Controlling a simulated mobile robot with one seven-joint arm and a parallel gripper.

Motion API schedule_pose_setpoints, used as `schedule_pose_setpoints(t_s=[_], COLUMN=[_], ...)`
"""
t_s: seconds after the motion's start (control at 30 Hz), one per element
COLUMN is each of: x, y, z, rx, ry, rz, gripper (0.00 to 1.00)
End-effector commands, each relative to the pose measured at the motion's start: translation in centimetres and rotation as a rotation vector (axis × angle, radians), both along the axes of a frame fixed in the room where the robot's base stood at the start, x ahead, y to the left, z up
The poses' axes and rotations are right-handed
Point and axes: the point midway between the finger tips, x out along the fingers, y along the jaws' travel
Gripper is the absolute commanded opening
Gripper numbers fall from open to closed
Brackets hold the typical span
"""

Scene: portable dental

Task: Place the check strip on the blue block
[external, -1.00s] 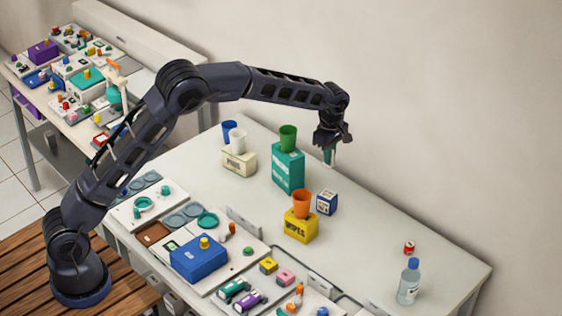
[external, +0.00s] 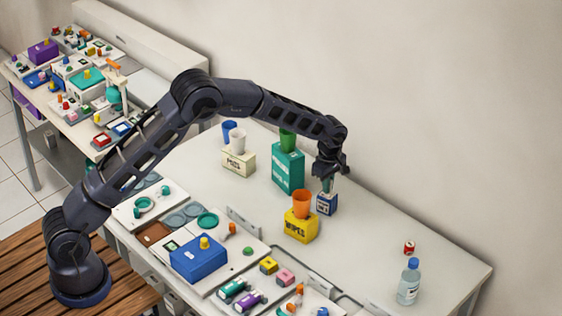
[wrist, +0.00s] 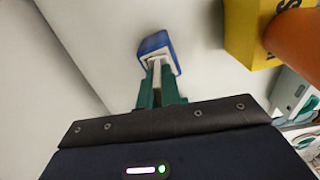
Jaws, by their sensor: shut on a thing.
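The blue block (external: 327,206) is a small cube with white labelled faces, standing on the table to the right of the yellow box. It also shows in the wrist view (wrist: 151,43), beyond my fingertips. My gripper (external: 328,182) points down just above the block. In the wrist view its green fingers (wrist: 161,90) are shut on the check strip (wrist: 156,72), a thin pale strip reaching toward the block. The strip overlaps the block's white face in that view. I cannot tell whether they touch. In the external view the strip is too small to make out.
The yellow box (external: 300,229) with an orange cup (external: 302,203) stands close at the left. A tall teal box (external: 288,170) with a green cup (external: 288,140) stands behind it. The wall is near. The table to the right is free up to a bottle (external: 409,283).

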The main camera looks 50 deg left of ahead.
Motion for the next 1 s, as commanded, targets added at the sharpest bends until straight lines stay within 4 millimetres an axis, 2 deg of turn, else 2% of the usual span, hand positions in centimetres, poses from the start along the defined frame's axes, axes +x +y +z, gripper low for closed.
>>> schedule_pose_setpoints(t_s=[0.27,0.4,0.77,0.87,1.0], x=[0.0,0.0,0.0,0.1,0.1], y=[0.0,0.0,0.0,0.0,0.0], z=[-0.2,-0.2,0.1,1.0,3.4], rx=[0.0,0.0,0.0,0.0,0.0], ry=[0.0,-0.001,-0.001,-0.002,-0.004], rz=[0.0,0.0,0.0,0.0,-0.001], gripper=[0.0,0.27,0.27,0.27,0.27])
